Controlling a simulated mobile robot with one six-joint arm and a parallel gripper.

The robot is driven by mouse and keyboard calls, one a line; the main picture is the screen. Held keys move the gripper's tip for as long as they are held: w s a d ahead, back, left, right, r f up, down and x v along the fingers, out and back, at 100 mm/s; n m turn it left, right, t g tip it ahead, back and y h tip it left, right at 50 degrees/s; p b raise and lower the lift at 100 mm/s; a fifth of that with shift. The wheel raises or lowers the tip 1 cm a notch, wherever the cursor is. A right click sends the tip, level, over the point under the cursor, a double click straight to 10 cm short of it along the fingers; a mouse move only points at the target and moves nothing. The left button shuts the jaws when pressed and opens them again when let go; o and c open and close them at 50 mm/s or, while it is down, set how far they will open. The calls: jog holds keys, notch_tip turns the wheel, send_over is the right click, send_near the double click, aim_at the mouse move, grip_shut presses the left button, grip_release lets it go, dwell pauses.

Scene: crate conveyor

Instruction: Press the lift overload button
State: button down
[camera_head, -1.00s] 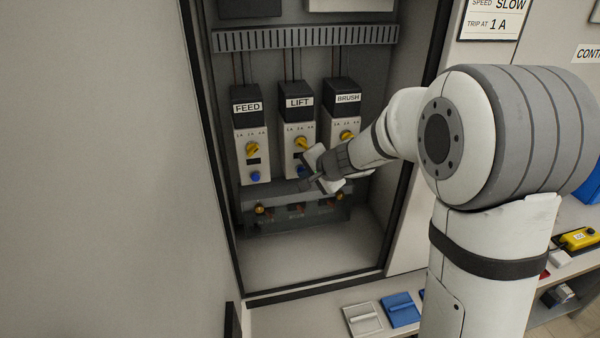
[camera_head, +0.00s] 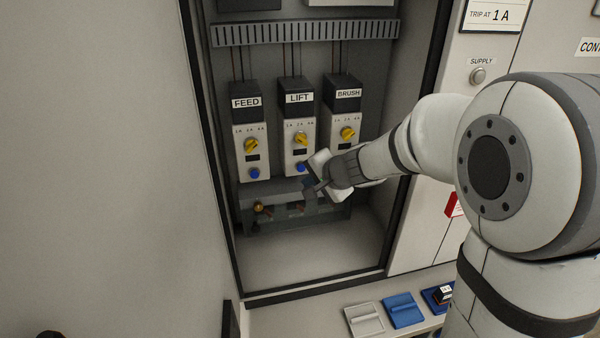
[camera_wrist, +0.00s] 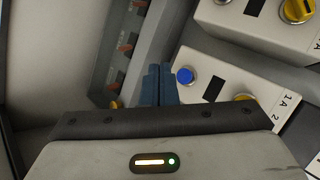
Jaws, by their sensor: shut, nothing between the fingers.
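The lift overload unit (camera_head: 299,150) stands in the middle of three units in the open cabinet, under a LIFT label (camera_head: 300,97). It has a yellow dial (camera_head: 300,139) and a blue button (camera_head: 301,168) below it. My gripper (camera_head: 312,190) is shut and empty, its tips a little below and right of the blue button. In the wrist view the shut blue-grey fingers (camera_wrist: 158,84) point just left of a blue button (camera_wrist: 185,76), which is in full view. I cannot tell whether they touch the unit.
The FEED unit (camera_head: 250,151) is to the left and the BRUSH unit (camera_head: 345,130) to the right. A terminal strip with a clear cover (camera_head: 290,215) runs below. The cabinet's side frame (camera_head: 405,215) is beside my arm. The cabinet floor is clear.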

jog(key=shift+s+d+b, duration=0.15)
jog(key=shift+s, duration=0.45)
jog(key=shift+s+d+b, duration=0.15)
jog(key=shift+s, duration=0.4)
jog(key=s+d+n+g+h, duration=0.2)
jog(key=s+d, duration=0.5)
jog(key=s, duration=0.5)
jog(key=s+d+n+g+h, duration=0.2)
jog(key=s+d+n+h, duration=0.2)
jog(key=s+d, duration=0.4)
jog(key=s+n, duration=0.1)
jog(key=s, duration=0.3)
jog(key=shift+s+n+g, duration=0.25)
jog(key=shift+n+g, duration=0.05)
jog(key=shift+n, duration=0.1)
